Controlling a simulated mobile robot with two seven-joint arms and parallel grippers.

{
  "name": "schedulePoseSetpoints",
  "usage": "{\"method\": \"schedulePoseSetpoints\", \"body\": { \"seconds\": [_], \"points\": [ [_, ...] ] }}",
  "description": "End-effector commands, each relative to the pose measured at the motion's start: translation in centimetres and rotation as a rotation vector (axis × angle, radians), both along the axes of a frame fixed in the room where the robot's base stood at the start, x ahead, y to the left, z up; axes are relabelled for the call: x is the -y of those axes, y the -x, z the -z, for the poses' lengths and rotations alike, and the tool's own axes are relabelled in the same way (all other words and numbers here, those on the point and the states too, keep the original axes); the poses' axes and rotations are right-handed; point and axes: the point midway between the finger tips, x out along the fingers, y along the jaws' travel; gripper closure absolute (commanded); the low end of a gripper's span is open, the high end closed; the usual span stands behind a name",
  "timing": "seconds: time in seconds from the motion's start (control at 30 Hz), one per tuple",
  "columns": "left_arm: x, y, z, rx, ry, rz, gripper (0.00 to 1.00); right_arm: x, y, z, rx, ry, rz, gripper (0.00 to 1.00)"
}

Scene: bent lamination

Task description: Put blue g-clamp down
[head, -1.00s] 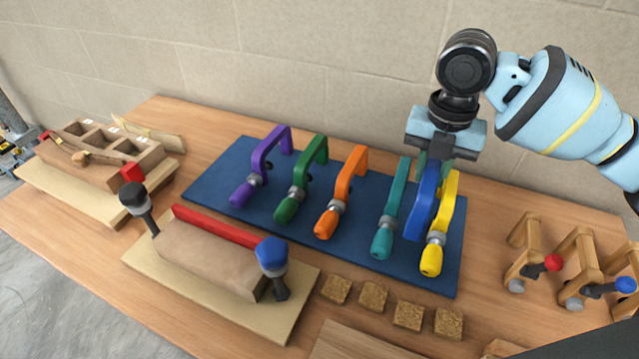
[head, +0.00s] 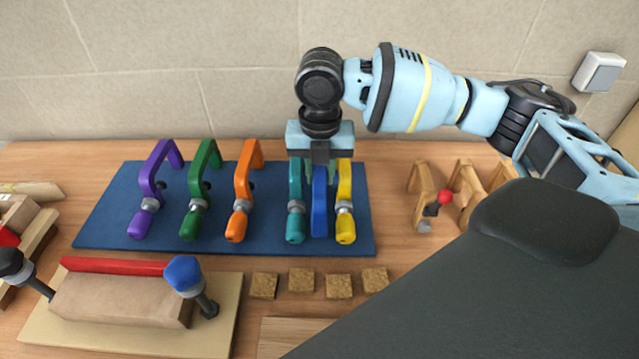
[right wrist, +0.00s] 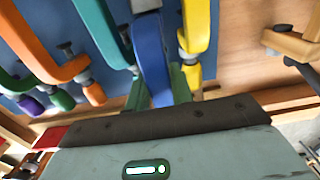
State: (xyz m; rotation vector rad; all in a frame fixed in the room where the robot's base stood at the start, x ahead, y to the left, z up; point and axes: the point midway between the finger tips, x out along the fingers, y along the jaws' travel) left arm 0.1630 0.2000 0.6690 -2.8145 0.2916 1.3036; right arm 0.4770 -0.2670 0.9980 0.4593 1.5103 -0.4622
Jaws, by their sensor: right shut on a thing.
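The blue g-clamp (head: 319,205) is in my right gripper (head: 320,172), between the teal clamp (head: 296,195) and the yellow clamp (head: 344,200) over the blue mat (head: 270,240). My right gripper is shut on its upper part, and the fingers partly hide it. In the right wrist view the blue g-clamp (right wrist: 150,55) stands between the fingers, with teal on the left and yellow on the right. I cannot tell whether its lower end touches the mat. My left gripper is not in view.
Purple (head: 150,190), green (head: 203,185) and orange (head: 243,185) clamps lie left on the mat. Several cork pads (head: 301,280) lie in front. A clamped wooden form (head: 125,300) sits front left; wooden clamps (head: 422,195) stand right. Neighbouring clamps are close beside the gripper.

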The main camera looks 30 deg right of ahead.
Motion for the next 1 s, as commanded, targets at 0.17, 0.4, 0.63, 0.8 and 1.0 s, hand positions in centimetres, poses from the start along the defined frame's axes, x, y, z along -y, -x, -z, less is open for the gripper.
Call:
{"method": "schedulePoseSetpoints", "body": {
  "seconds": [0.17, 0.4, 0.63, 0.8, 1.0],
  "points": [
    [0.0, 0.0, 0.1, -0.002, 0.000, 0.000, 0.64, 0.0, 0.0, 1.9, -0.001, 0.002, 0.000, 0.97],
    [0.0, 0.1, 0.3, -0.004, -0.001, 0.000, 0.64, 0.0, 0.0, 3.6, 0.001, 0.001, 0.000, 0.97],
    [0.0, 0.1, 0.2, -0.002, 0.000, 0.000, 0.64, 0.0, 0.0, 3.7, 0.001, 0.001, 0.000, 0.97],
    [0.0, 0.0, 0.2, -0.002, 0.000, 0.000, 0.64, 0.0, 0.0, 3.9, 0.000, 0.001, 0.000, 0.68],
    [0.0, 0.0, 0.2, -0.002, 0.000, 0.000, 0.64, 0.0, 0.0, 3.9, -0.001, 0.001, 0.000, 0.68]
  ]
}}
